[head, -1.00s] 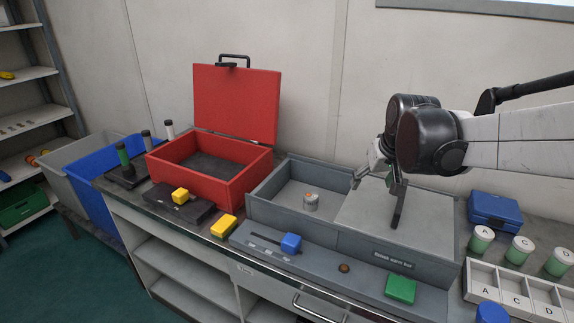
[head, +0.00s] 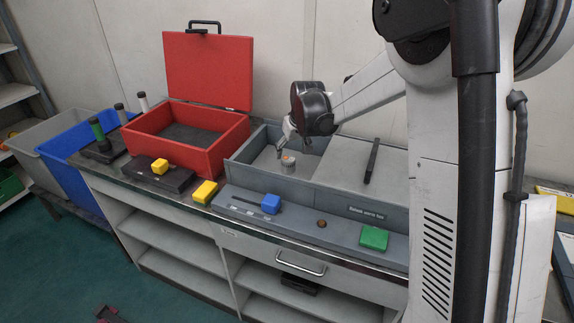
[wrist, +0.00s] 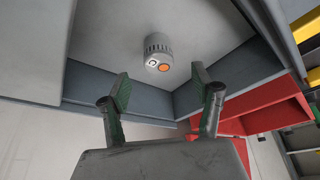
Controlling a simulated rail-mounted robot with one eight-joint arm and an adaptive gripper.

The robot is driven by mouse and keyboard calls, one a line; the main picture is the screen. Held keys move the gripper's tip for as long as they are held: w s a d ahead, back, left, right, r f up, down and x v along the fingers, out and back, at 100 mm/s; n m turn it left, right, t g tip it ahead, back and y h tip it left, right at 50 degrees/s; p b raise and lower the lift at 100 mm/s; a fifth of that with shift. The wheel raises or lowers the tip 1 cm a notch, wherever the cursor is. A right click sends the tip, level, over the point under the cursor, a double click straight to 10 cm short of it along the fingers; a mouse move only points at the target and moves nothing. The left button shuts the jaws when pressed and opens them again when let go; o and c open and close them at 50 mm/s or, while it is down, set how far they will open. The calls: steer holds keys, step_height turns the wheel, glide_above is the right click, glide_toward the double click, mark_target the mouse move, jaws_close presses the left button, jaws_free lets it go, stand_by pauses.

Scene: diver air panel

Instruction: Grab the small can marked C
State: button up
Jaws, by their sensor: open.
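A small grey can (head: 288,162) with an orange spot on top stands upright in the open left part of the grey box (head: 240,165). The wrist view shows the can (wrist: 158,50) from above, with a pale square mark beside the orange spot; I cannot read the letter surely. My gripper (head: 292,148) is over the box, above the can. In the wrist view my gripper (wrist: 160,82) has its two green-padded fingers spread and empty, with the can beyond the tips and apart from them.
A grey lid (head: 340,158) with a black handle (head: 371,161) covers the box's right part. The open red case (head: 195,150) stands left of the box. My arm hides the bench's right end.

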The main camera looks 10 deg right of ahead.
mark_target(290, 160)
steer(key=shift+p+x, duration=0.4)
steer(key=shift+x, duration=4.1)
steer(key=shift+w+d, duration=0.1)
steer(key=shift+d, duration=0.05)
steer(key=c, duration=1.4)
